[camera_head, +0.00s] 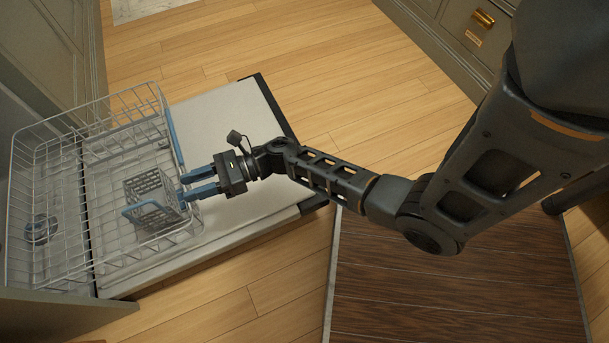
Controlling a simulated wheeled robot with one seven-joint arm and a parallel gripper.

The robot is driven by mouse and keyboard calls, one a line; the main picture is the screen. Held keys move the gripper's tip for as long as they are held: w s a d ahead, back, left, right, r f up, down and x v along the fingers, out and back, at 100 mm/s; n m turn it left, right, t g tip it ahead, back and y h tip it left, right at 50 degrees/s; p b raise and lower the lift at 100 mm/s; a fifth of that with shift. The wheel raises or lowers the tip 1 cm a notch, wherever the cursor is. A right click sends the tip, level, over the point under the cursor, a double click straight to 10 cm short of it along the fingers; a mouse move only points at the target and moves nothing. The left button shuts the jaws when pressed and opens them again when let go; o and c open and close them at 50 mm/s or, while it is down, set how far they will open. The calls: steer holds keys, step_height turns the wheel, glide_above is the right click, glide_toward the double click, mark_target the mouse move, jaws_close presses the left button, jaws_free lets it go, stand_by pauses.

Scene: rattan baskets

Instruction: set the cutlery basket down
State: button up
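The cutlery basket (150,188) is a grey mesh box with a blue loop handle (145,206). It is within the front right part of the wire rack (104,138), and looks upright. Whether its base rests on the rack floor is hard to tell. My gripper (184,187) points left, with its two blue fingers apart. Their tips reach the right edge of the basket, near the rack's right side. I see a gap between the fingers and nothing clearly held in it. Whether a fingertip touches the basket cannot be told.
The rack stands over a pale open dishwasher door (225,115) with dark edge pieces. A small dark round item (41,229) is at the rack's left. A dark wood surface (450,285) lies below my arm. Drawers (470,35) stand at upper right. Wood floor surrounds the door.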

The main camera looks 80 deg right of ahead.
steer(key=s+a+r+n+h, duration=0.2)
steer(key=s+r+n+h, duration=0.1)
steer(key=s+r+n, duration=0.4)
steer(key=s+a+r+n+h, duration=0.2)
steer(key=s+r+n, duration=0.5)
steer(key=s+n, duration=0.5)
steer(key=s+a+r+n+g+h, duration=0.1)
steer(key=s+r+n+h, duration=0.3)
steer(key=s+r+n, duration=0.4)
steer(key=s+a+n, duration=0.1)
steer(key=n, duration=0.3)
steer(key=shift+s+a, duration=0.15)
steer(key=shift+a, duration=0.15)
